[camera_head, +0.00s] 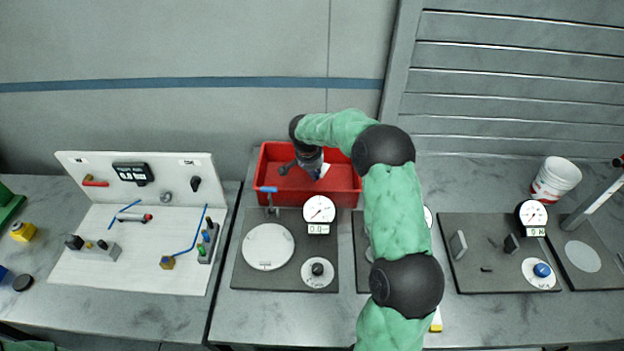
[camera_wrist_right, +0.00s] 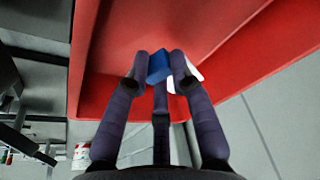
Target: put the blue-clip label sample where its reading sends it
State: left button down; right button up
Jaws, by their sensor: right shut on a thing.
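My right gripper (camera_head: 314,166) reaches over the red bin (camera_head: 345,197) at the back of the bench, pointing down into it. In the right wrist view its fingers (camera_wrist_right: 160,75) are shut on a blue clip (camera_wrist_right: 159,66). A white label piece (camera_wrist_right: 188,77) shows beside the clip, partly behind a finger; its white also shows in the head view (camera_head: 324,171). The red bin (camera_wrist_right: 125,30) fills much of the wrist view. Whether the sample touches the bin floor I cannot tell. My left gripper is out of view.
In front of the bin stands a dark plate (camera_head: 242,275) with a dial gauge (camera_head: 319,209) and a round white disc (camera_head: 268,247). My right arm hides part of a middle station. Another gauge station (camera_head: 480,275) and a white bucket (camera_head: 556,180) are at right; a white panel (camera_head: 135,275) is left.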

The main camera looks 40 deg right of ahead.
jog(key=shift+w+d+f, duration=0.2)
jog(key=shift+w+f, duration=0.5)
jog(key=shift+f, duration=1.75)
jog(key=shift+f+b, duration=0.35)
jog(key=shift+b, duration=0.35)
jog(key=shift+f+b, duration=0.25)
jog(key=shift+b, duration=0.05)
jog(key=o, duration=0.9)
